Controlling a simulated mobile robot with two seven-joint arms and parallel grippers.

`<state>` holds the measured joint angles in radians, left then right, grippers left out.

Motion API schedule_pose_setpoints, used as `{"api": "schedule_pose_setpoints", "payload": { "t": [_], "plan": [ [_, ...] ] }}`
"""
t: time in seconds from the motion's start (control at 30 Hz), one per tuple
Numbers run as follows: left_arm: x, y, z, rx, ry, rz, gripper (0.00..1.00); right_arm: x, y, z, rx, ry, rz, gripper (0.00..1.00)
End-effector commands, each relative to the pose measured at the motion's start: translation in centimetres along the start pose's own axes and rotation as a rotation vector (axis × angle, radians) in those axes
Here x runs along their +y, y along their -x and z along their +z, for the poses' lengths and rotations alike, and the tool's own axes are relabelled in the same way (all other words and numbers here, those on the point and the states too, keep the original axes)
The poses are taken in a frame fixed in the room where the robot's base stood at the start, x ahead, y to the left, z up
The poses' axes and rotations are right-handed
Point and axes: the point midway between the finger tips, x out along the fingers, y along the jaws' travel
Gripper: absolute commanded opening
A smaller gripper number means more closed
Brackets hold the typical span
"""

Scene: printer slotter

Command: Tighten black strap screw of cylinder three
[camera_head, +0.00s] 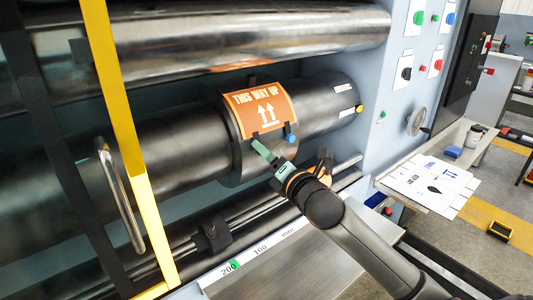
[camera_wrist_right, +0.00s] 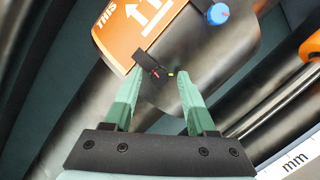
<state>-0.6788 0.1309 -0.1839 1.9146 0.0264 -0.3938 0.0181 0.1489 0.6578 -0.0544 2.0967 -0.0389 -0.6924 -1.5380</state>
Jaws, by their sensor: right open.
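An orange plate (camera_head: 262,108) marked "THIS WAY UP" is wrapped on the black cylinder (camera_head: 325,108) in the middle of the head view. Small black fittings sit at its lower edge, one with a blue knob (camera_head: 291,138). My right gripper (camera_head: 258,148) is at that lower edge, with green fingers. In the right wrist view the open fingers (camera_wrist_right: 155,82) point at a small black fitting (camera_wrist_right: 150,66) with red and yellow marks, between and just beyond the tips. I cannot tell whether they touch it. The blue knob (camera_wrist_right: 217,14) is up and to the right. My left gripper is not in view.
A yellow bar (camera_head: 125,110) with a metal handle (camera_head: 118,190) stands at the left. A shiny roller (camera_head: 250,35) runs above the cylinder; a ruler rail (camera_head: 262,247) lies below. A button panel (camera_head: 405,75) and a side table (camera_head: 455,150) are at the right.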

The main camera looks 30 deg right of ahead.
Motion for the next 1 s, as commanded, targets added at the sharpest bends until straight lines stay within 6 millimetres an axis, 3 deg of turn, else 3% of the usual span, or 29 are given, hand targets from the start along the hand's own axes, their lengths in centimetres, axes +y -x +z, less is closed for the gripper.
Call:
{"api": "schedule_pose_setpoints", "payload": {
  "t": [0.27,0.73,1.0],
  "plan": [
    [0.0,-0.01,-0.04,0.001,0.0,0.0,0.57,0.01,-0.07,-0.01,0.0,0.0,0.001,0.54],
    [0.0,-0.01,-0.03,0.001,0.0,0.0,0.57,0.0,-0.05,0.0,0.0,0.0,0.0,0.01],
    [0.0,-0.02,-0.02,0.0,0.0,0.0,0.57,0.0,-0.04,0.0,0.0,0.0,0.0,0.0]
  ]
}}
